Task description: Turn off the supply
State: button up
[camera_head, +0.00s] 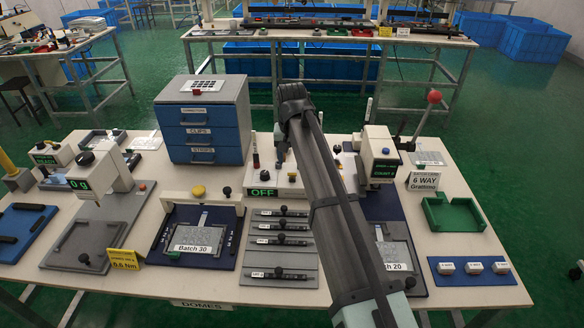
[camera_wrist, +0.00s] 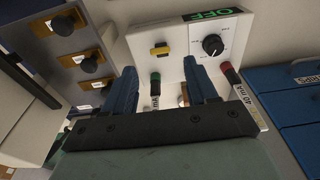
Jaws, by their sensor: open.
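The supply is a white box (camera_wrist: 183,50) with a green display (camera_wrist: 208,14) that reads OFF, upside down in the wrist view. Its face carries a yellow switch (camera_wrist: 160,49) and a black dial (camera_wrist: 212,45). In the head view the supply's display (camera_head: 263,192) also reads OFF, and my arm covers part of that area. My gripper (camera_wrist: 161,66) is open, with its two blue fingers apart and pointing at the supply's face. The yellow switch shows between the fingertips. I cannot tell whether the fingers touch the box.
A green-capped probe (camera_wrist: 155,84) and a red-capped probe (camera_wrist: 232,76) stand close to the fingers. A blue drawer cabinet (camera_head: 203,135) stands behind left. A press with a red-knobbed lever (camera_head: 434,97) stands to the right.

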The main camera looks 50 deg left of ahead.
jog(key=shift+s+d+r, duration=0.15)
jog(key=shift+r, duration=1.3)
jog(key=shift+s+d+r, duration=0.1)
jog(key=shift+r, duration=1.35)
